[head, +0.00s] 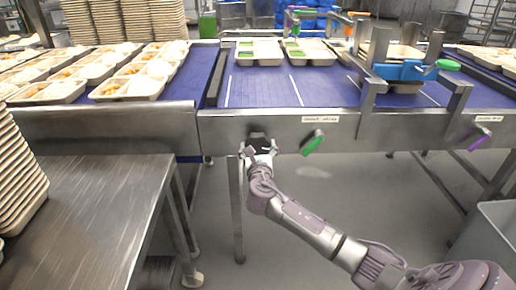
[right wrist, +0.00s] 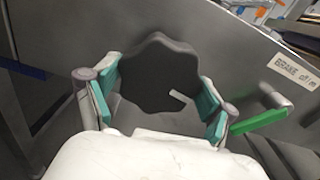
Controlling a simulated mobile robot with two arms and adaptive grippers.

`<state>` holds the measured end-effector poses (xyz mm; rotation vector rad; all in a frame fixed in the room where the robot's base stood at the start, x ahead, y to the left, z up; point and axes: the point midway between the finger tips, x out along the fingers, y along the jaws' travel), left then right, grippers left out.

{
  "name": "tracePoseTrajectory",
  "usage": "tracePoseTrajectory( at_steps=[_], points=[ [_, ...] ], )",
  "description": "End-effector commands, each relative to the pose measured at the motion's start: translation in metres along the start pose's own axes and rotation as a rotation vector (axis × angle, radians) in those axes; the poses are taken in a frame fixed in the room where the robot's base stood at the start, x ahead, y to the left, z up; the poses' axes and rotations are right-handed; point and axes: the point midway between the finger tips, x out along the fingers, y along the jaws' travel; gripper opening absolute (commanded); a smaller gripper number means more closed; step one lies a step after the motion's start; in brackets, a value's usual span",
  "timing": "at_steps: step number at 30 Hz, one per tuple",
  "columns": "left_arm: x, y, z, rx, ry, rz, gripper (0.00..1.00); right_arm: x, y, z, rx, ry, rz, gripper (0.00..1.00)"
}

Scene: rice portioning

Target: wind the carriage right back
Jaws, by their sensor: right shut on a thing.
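A black lobed hand knob (head: 259,141) sits on the steel front side of the conveyor. In the right wrist view the knob (right wrist: 158,72) fills the space between the fingers, with a short white mark near its lower edge. My right gripper (head: 258,150) is shut on it, with teal finger pads at either side in the right wrist view (right wrist: 160,88). The carriage is probably the steel frame with a blue block (head: 405,71) astride the belt at the right. My left gripper is not in view.
A green lever (head: 313,142) is right of the knob, near a label (right wrist: 292,73) reading "BRAKE". A purple lever (head: 480,139) is further right. Filled trays (head: 130,87) stand at the left, and two more (head: 260,52) on the blue belt (head: 265,88). A steel table (head: 90,200) stands front left.

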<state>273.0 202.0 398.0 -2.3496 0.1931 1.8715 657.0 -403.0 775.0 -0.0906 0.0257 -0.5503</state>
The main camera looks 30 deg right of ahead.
Motion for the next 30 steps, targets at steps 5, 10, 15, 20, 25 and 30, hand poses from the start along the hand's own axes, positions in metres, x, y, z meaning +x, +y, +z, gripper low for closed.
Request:
tracePoseTrajectory(
  at_steps=[5, 10, 15, 20, 25, 30],
  points=[
    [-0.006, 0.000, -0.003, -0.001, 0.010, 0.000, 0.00, 0.000, 0.000, 0.000, 0.027, 0.000, 0.002, 0.53],
    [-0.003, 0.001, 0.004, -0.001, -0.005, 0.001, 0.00, 0.000, 0.001, 0.000, 0.036, 0.000, 0.002, 0.53],
    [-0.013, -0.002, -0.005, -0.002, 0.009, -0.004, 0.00, -0.001, 0.001, -0.002, 0.168, 0.002, 0.001, 0.52],
    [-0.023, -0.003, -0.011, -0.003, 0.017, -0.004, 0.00, -0.001, 0.001, -0.001, 0.277, 0.001, 0.001, 0.52],
    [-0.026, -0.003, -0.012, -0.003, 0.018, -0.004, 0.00, -0.001, 0.001, 0.000, 0.307, 0.001, 0.002, 0.52],
    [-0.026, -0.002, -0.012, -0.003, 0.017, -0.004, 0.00, 0.000, 0.001, 0.000, 0.305, 0.000, 0.002, 0.52]
  ],
)
